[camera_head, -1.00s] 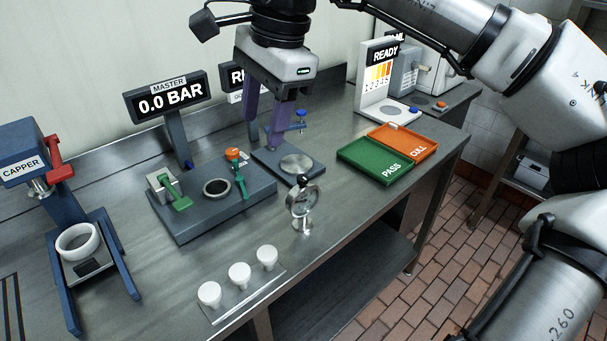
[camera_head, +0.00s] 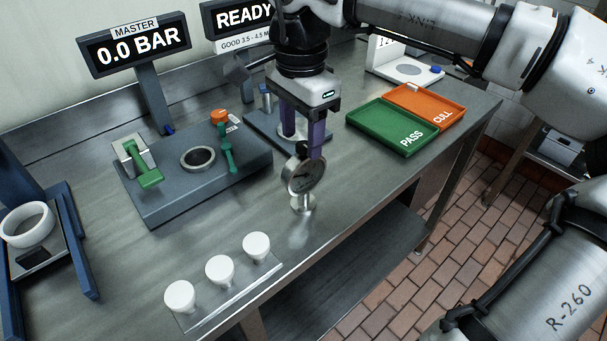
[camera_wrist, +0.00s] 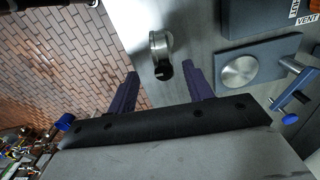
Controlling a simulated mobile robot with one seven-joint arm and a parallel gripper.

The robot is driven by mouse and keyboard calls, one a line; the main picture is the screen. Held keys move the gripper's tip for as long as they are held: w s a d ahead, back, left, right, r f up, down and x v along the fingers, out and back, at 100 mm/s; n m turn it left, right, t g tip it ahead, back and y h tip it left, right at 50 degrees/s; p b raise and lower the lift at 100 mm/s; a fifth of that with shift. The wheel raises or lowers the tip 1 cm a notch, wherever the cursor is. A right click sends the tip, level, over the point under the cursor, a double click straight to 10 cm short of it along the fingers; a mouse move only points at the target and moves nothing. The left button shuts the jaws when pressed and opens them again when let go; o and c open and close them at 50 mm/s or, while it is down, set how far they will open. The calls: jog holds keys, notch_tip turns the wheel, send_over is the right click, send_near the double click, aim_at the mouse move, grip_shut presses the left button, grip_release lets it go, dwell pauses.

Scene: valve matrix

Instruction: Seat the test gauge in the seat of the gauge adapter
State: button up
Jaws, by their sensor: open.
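The test gauge (camera_head: 304,177), a round dial on a metal stem and base, stands upright near the table's front edge. My gripper (camera_head: 302,148) is open and points down just behind and above the gauge; its near purple finger overlaps the dial's top in this view. In the wrist view, the gauge (camera_wrist: 160,46) shows beyond and roughly between the two spread fingers (camera_wrist: 160,80), with no clear contact. A dark block (camera_head: 165,195) holds a ring-shaped round seat (camera_head: 198,158), which looks empty; I take it for the gauge adapter.
The block carries two green levers (camera_head: 150,178) and an orange knob (camera_head: 218,116). A plate with a silver disc (camera_wrist: 240,70) lies beside the gauge. Several white caps (camera_head: 219,270) stand in front. Green PASS (camera_head: 392,128) and orange CULL (camera_head: 428,108) trays are at right.

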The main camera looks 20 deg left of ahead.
aim_at(303, 144)
jog(key=shift+w+f+p, duration=0.2)
jog(key=shift+f+p, duration=0.15)
jog(key=shift+f, duration=1.15)
jog(key=shift+w+f+p, duration=0.2)
jog(key=shift+f+p, duration=0.1)
jog(key=shift+f, duration=1.15)
grip_shut()
